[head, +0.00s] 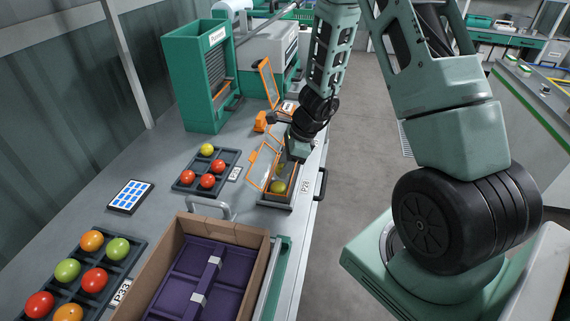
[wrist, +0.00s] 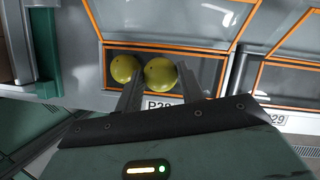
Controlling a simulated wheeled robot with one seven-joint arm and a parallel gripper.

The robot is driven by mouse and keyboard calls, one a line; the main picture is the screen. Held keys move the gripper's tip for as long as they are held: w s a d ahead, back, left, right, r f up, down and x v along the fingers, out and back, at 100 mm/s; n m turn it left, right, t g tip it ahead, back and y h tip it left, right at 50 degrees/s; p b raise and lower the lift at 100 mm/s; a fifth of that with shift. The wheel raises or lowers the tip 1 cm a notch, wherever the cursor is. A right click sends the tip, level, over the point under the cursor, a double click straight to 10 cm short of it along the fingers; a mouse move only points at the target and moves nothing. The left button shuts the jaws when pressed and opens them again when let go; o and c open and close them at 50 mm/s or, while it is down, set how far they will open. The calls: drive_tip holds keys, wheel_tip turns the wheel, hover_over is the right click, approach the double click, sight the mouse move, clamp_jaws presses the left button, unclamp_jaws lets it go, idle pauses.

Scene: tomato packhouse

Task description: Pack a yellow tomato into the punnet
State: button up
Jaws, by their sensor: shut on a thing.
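The punnet (head: 273,207), with an orange-edged open lid (head: 262,164), stands at the bench's front edge above the label P28. My gripper (head: 297,150) reaches down into it from above, hiding part of its inside. In the wrist view two yellow tomatoes lie side by side over the dark punnet (wrist: 208,69). My gripper (wrist: 158,85) is shut on the right-hand yellow tomato (wrist: 160,73), one finger on each side. The other yellow tomato (wrist: 124,68) sits just left of the left finger; it also shows in the head view (head: 279,187). I cannot tell whether the held tomato touches the punnet floor.
A dark tray (head: 190,187) holds a yellow tomato (head: 207,150) and several red ones. Another tray (head: 62,262) at lower left holds mixed tomatoes. A cardboard crate (head: 257,240) with purple trays stands in front. A second orange-edged lid (head: 269,82) and a green punnet dispenser (head: 192,82) stand behind.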

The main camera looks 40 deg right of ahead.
idle(0.4)
drive_tip(key=o, duration=0.8)
drive_tip(key=c, duration=0.3)
drive_tip(key=shift+r, duration=0.1)
wheel_tip(320, 180, up, 6)
drive_tip(key=p, duration=0.5)
idle(0.4)
